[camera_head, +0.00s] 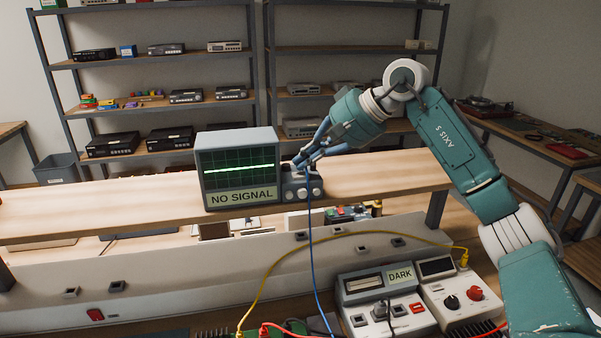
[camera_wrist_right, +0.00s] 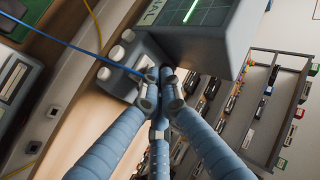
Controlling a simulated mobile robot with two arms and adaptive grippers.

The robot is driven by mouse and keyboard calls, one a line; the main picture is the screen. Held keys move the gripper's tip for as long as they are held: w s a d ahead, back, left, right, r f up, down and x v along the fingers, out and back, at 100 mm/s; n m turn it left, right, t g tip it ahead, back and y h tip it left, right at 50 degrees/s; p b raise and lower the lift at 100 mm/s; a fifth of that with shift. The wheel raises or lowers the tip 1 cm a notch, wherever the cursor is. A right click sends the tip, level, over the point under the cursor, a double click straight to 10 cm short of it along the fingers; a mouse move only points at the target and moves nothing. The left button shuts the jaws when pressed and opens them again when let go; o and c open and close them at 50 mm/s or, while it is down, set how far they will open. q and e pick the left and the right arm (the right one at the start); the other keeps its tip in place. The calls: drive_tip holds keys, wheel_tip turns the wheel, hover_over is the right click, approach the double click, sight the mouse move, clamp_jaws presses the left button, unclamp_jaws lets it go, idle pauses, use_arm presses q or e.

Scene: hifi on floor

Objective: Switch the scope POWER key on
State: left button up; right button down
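The scope (camera_head: 235,146) stands on the raised wooden shelf, with a flat bright green trace on its dark grid screen and a NO SIGNAL label below. Its grey control block (camera_head: 301,188) with several pale knobs sits at its right side. My right gripper (camera_head: 300,163) is at the top of this block, its fingers drawn together. In the right wrist view the fingertips (camera_wrist_right: 161,84) meet close against the control block (camera_wrist_right: 130,62); contact cannot be told. I see nothing held between them. The POWER key cannot be made out and may be hidden by the fingers. My left gripper is out of view.
A blue cable (camera_head: 312,255) hangs from the control block. Racks of devices stand behind. The shelf left of the scope is clear.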

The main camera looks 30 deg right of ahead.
sight(305, 174)
drive_tip(key=shift+r+p, duration=2.65)
drive_tip(key=shift+r, duration=0.4)
drive_tip(key=shift+f, duration=0.1)
